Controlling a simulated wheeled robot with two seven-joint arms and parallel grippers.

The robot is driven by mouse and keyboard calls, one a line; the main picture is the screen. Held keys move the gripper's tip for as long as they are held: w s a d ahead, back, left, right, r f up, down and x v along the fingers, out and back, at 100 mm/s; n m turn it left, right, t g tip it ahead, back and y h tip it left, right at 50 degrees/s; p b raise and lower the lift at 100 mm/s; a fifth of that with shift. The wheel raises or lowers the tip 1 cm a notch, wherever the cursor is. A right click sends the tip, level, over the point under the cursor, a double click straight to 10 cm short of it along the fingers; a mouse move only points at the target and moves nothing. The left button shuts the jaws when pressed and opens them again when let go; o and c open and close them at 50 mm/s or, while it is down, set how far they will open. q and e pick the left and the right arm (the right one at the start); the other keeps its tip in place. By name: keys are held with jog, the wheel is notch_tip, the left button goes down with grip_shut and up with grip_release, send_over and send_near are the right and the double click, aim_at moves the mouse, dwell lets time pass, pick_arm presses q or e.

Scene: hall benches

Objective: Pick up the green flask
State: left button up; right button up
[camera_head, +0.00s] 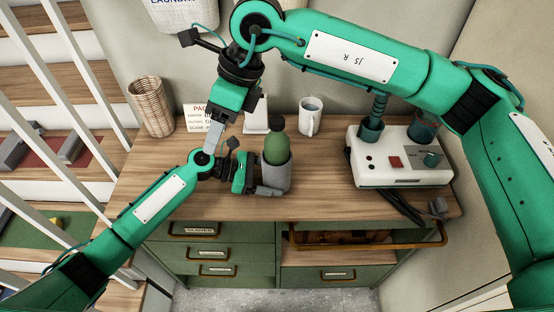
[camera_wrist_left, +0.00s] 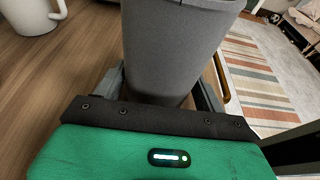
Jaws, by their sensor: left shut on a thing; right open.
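The green flask (camera_head: 276,149), with a dark cap, stands upright in a grey cup-like holder (camera_head: 282,176) on the wooden bench. My left gripper (camera_head: 265,186) is shut around the holder's lower part, one finger across its front. In the left wrist view the tapered grey holder (camera_wrist_left: 175,45) fills the space between the fingers; the flask does not show there. I cannot tell whether the holder touches the bench. My right gripper (camera_head: 218,128) is open and points down at the left back of the bench, left of the flask; one of its fingers is hard to make out.
A white mug (camera_head: 310,117) stands behind and right of the flask. A wicker basket (camera_head: 152,107) and a printed card (camera_head: 196,117) are at the back left. A white device (camera_head: 400,172) with a red button stands at the right. The bench's front middle (camera_head: 325,200) is clear.

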aim_at(277, 120)
jog(key=w+d+r+n+t+h, duration=0.25)
jog(key=w+d+r+h, duration=0.2)
jog(key=w+d, duration=0.45)
jog(key=shift+g, duration=0.25)
jog(key=f, duration=0.2)
jog(key=d+f, duration=0.1)
jog(key=f, duration=0.3)
jog(key=shift+s+d+f, duration=0.15)
jog(key=shift+d+f, duration=0.05)
jog(key=shift+d, duration=0.05)
jog(key=shift+w+a+f, duration=0.1)
jog(key=shift+w+f, duration=0.1)
jog(key=shift+f, duration=1.2)
jog(key=shift+w+f, duration=0.15)
jog(key=shift+f, duration=1.2)
grip_shut()
